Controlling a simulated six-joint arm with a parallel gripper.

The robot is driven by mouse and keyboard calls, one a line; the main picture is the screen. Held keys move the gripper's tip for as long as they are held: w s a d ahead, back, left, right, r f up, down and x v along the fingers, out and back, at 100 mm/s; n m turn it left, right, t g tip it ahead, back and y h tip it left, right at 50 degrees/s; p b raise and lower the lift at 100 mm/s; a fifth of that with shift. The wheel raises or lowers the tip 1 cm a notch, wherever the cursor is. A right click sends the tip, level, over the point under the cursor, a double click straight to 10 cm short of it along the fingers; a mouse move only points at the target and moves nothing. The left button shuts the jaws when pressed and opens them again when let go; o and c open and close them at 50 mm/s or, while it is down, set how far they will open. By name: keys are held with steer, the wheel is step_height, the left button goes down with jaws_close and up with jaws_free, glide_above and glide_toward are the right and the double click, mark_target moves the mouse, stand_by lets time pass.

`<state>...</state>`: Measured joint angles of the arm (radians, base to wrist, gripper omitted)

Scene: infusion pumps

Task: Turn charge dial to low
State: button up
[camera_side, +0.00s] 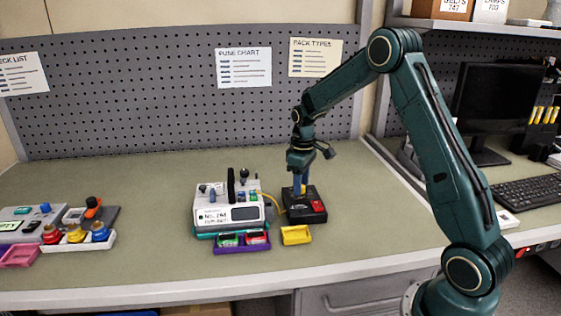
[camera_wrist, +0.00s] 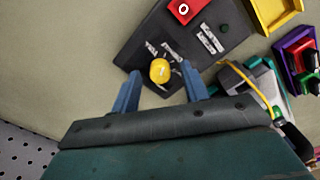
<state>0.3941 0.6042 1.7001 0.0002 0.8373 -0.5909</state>
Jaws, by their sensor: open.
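The charge unit is a black box (camera_side: 304,211) on the bench. In the wrist view its dark top (camera_wrist: 150,32) carries a round yellow knob (camera_wrist: 160,71) with pale label strips beside it, too small to read. I take the knob for the charge dial. A red block marked with a white ring (camera_wrist: 184,9) sits at the unit's other end. My gripper (camera_wrist: 162,92) is open, pointing down over the unit, with a blue finger on each side of the knob and a visible gap to it. In the side view the fingers (camera_side: 299,188) hide the knob.
A white pump (camera_side: 229,211) stands left of the unit, joined by a yellow cable (camera_side: 271,201). A purple tray (camera_side: 242,243) and a yellow tray (camera_side: 296,235) lie in front. Bench between is clear.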

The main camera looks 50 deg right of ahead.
steer(key=shift+f, duration=0.25)
jaws_close()
steer(key=shift+m, duration=0.4)
steer(key=m, duration=0.3)
steer(key=shift+m, duration=2.5)
